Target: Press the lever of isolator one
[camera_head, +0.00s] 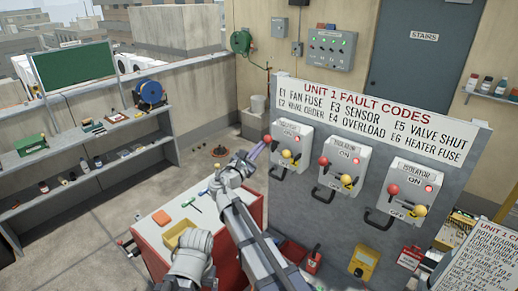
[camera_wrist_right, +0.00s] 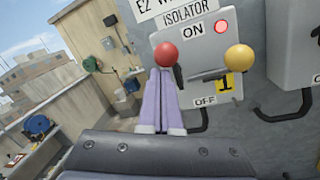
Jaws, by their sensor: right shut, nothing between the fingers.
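Three grey isolator boxes are mounted on a grey panel. The leftmost box (camera_head: 294,133) is isolator one; a yellow tag with a 1 (camera_wrist_right: 226,83) shows on it in the right wrist view. It carries a red ball knob (camera_wrist_right: 166,54) at left and a yellow ball knob (camera_wrist_right: 239,57) at right, with a lit red lamp (camera_wrist_right: 222,27) by the ON label. My right gripper (camera_head: 258,149) is shut and empty. Its purple fingers (camera_wrist_right: 163,80) appear just below the red knob; whether they touch it is unclear.
The middle isolator (camera_head: 345,160) and right isolator (camera_head: 413,188) stand to the right, with similar knobs and black handles. A fault-code sign (camera_head: 385,118) tops the panel. A white-topped red cabinet (camera_head: 160,226) stands below my right arm. Shelves (camera_head: 95,160) line the left wall.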

